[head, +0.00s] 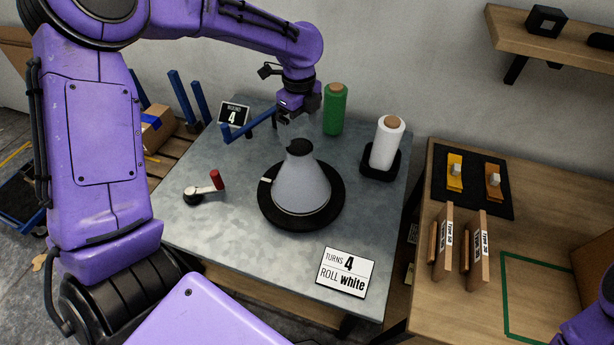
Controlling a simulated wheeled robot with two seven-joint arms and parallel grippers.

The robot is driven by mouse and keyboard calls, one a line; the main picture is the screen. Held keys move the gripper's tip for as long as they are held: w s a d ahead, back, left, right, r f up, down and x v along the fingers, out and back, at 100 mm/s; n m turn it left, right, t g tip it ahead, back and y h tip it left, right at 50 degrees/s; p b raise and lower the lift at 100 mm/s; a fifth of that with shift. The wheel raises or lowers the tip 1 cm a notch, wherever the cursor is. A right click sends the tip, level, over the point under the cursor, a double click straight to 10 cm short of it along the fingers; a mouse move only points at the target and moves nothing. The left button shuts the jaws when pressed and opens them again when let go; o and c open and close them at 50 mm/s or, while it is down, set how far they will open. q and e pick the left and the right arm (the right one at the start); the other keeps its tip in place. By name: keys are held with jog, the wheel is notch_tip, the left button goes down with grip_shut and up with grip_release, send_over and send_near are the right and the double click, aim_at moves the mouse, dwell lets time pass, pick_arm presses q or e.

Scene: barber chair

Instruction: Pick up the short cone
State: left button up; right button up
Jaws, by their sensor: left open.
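A grey cone with a dark top (301,188) stands upright on a round black turntable (335,209) in the middle of the metal table. It is the only cone I see. My left gripper (293,128) hangs from above, just over the cone's dark top. It is open, with nothing visible between its fingers. I cannot tell if the fingertips touch the cone. My right gripper is out of view; only a bit of purple arm shows at the lower right.
A green roll (335,109) and a white roll (386,143) stand behind the cone. A red-handled crank (216,180) lies left. A sign reading "TURNS 4 ROLL white" (345,272) lies in front. A wooden bench (428,292) is right. A blue bar (245,128) is behind left.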

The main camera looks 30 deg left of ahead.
aim_at(299, 146)
pick_arm(q)
jog(key=s+f, duration=0.2)
jog(key=f, duration=0.1)
jog(key=shift+d+p, duration=0.1)
jog(key=shift+p, duration=0.2)
jog(key=f, duration=0.2)
jog(key=w+f+p, duration=0.1)
jog(key=f, duration=0.2)
jog(key=shift+d+f, duration=0.1)
jog(key=shift+f, duration=0.05)
jog(key=shift+s, duration=0.15)
grip_shut()
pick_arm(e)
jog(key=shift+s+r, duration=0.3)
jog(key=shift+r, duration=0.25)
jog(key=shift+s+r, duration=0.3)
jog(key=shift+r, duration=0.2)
